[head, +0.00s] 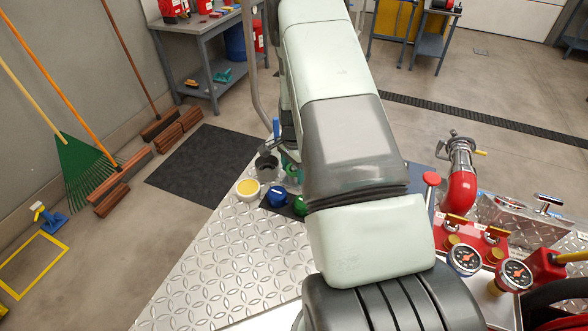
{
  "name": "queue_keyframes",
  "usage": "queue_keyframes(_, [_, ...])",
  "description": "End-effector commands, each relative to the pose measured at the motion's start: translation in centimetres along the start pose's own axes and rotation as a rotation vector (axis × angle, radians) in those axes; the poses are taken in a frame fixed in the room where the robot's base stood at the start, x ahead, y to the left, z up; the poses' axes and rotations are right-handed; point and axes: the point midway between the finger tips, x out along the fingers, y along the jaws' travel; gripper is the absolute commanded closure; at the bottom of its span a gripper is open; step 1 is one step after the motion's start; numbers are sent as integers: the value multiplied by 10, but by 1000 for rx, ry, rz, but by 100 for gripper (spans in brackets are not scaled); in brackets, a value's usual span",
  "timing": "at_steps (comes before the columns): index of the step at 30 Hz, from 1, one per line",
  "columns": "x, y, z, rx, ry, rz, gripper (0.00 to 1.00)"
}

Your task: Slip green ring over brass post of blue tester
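My arm fills the middle of the head view and hides much of the deck. A dark part that looks like my gripper (284,143) shows in part past the arm's left edge; its fingertips are not clear. A small teal-green piece (292,170) shows just below it; I cannot tell whether it is the green ring or whether it is held. A blue round cap (278,196) and a green round cap (299,205) sit on the deck below. I cannot make out the blue tester or its brass post.
A grey cup (266,167) and a yellow-topped cup (248,189) stand at the left edge of the diamond-plate deck (228,255). The deck's lower left is clear.

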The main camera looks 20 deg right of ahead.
Motion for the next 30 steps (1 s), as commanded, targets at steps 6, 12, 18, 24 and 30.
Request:
queue_keyframes(6, [0, 0, 0, 0, 0, 0, 64])
queue_keyframes(12, [-5, 0, 0, 0, 0, 0, 65])
queue_keyframes(18, [-15, 0, 0, 0, 0, 0, 65])
queue_keyframes(24, [-25, 0, 0, 0, 1, -1, 65])
queue_keyframes(30, [-35, 0, 0, 0, 1, 0, 65])
